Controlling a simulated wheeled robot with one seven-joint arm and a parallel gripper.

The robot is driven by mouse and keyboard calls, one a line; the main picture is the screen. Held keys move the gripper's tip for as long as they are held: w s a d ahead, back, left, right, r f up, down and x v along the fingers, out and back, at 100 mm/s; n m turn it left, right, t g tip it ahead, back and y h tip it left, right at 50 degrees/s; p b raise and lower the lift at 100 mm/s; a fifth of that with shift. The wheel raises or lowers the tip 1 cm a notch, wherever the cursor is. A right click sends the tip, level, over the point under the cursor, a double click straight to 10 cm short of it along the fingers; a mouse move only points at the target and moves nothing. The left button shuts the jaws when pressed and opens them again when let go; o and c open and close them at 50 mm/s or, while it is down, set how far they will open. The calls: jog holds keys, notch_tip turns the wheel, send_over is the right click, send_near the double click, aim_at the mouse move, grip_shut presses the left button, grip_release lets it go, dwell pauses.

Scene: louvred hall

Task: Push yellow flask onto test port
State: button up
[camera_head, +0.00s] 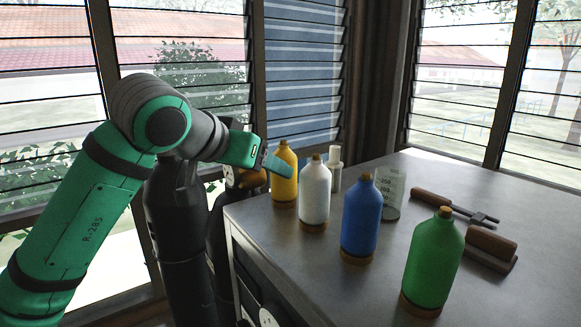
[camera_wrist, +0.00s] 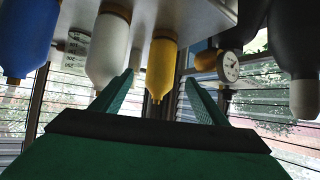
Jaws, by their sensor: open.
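The yellow flask (camera_head: 284,178), with a brown stopper, stands upright near the table's far left corner. In the wrist view the picture is upside down, and the yellow flask (camera_wrist: 162,66) appears between the two fingers. My gripper (camera_head: 274,166) is beside the flask's left side, its finger overlapping the flask in the head view. In the wrist view my gripper (camera_wrist: 160,78) is open, with nothing clamped; contact cannot be told. A brass fitting with a dial gauge (camera_wrist: 228,67) is beside the table; I cannot tell whether it is the test port.
A white flask (camera_head: 315,195), a blue flask (camera_head: 361,218) and a green flask (camera_head: 433,262) stand in a row towards the front. A glass beaker (camera_head: 391,194) and a small white object (camera_head: 335,166) are behind. Brown-handled tools (camera_head: 455,206) and a brown block (camera_head: 491,246) lie right.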

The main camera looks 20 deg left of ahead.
jog(key=shift+x, duration=5.25)
jog(key=shift+w+a+r, duration=0.1)
jog(key=shift+w+r, duration=0.05)
jog(key=shift+r, duration=0.05)
jog(key=shift+w, duration=0.1)
jog(key=c, duration=1.6)
jog(key=shift+s+a+r, duration=0.1)
jog(key=shift+s, duration=0.1)
grip_shut()
